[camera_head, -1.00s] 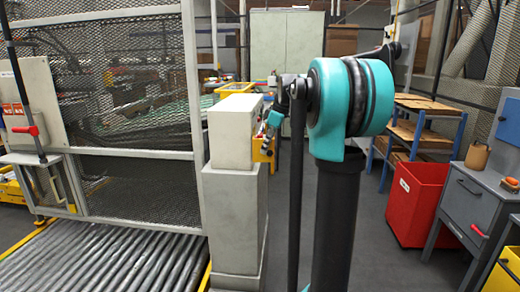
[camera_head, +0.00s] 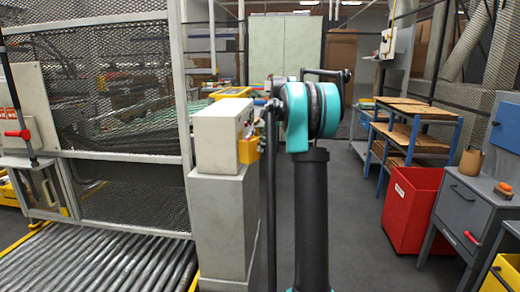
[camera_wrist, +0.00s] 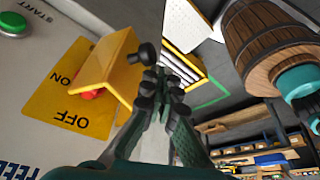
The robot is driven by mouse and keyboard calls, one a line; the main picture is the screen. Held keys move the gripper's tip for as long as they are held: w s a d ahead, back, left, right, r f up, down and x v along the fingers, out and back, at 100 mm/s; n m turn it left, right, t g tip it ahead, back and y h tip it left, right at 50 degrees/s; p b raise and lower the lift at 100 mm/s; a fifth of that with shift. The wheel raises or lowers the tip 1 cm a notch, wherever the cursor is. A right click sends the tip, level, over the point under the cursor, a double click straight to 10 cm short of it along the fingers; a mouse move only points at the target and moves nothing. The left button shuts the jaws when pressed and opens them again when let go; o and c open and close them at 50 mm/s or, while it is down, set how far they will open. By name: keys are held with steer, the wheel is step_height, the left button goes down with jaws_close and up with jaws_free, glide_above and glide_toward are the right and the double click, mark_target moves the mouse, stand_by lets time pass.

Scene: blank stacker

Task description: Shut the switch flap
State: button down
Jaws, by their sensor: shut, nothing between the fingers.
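The yellow switch flap (camera_wrist: 108,66) stands raised out from the panel in the wrist view. Below it is a yellow plate (camera_wrist: 62,108) marked ON and OFF, with a red switch (camera_wrist: 90,94) partly hidden under the flap. A dark round knob (camera_wrist: 147,53) shows at the flap's outer side; I cannot tell what it belongs to. My gripper (camera_wrist: 160,84) is shut and empty, just beside the flap's outer edge; I cannot tell whether they touch. In the head view the flap (camera_head: 248,150) shows on the pale control box (camera_head: 217,138), and my gripper is mostly hidden.
A green START button (camera_wrist: 12,24) sits on the same panel. The control box stands on a grey pedestal (camera_head: 222,220) beside a mesh fence (camera_head: 100,90) and roller conveyor (camera_head: 95,260). A red bin (camera_head: 412,205) and grey cabinet (camera_head: 470,205) stand right. Floor between is clear.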

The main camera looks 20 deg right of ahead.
steer(key=shift+w+d, duration=0.15)
steer(key=shift+w, duration=0.6)
steer(key=shift+w+d, duration=0.15)
steer(key=shift+w, duration=1.65)
steer(key=shift+w+a, duration=0.1)
